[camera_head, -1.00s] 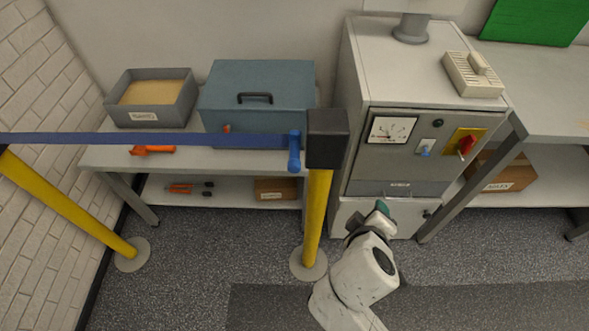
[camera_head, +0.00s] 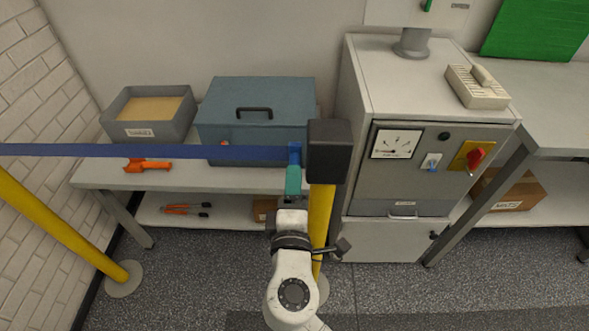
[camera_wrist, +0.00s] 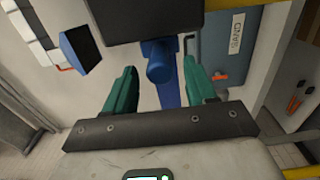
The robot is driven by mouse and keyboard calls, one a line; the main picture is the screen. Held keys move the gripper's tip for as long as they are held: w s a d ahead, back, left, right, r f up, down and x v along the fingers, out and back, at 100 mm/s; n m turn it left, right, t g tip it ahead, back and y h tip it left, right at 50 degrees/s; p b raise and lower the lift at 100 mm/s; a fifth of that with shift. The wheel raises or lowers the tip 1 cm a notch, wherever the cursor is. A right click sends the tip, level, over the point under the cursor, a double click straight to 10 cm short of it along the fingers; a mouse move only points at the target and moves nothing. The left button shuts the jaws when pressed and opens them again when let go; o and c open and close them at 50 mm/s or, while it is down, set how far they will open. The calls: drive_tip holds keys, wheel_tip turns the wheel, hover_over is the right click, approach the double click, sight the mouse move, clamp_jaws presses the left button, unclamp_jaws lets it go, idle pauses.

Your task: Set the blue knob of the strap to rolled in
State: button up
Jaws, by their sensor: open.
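The blue strap (camera_head: 150,151) is stretched across the left half of the head view, ending at the black head (camera_head: 331,150) of a yellow post (camera_head: 320,205). In the wrist view the blue knob (camera_wrist: 160,66) sticks out under the black head (camera_wrist: 140,18), with the strap hanging behind it. My gripper (camera_head: 293,178) is raised just below the strap's end and hides most of the knob in the head view. In the wrist view my gripper (camera_wrist: 160,90) is open, with one green finger on each side of the knob. I cannot tell whether they touch it.
A second yellow post (camera_head: 65,230) stands at the left. Behind the strap, a bench holds a grey bin (camera_head: 150,130), a blue-grey case (camera_head: 262,100) and an orange tool (camera_head: 148,164). A cycler cabinet (camera_head: 395,235) stands to the right. The floor in front is clear.

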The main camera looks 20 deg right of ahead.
drive_tip(key=shift+x, duration=2.05)
clamp_jaws()
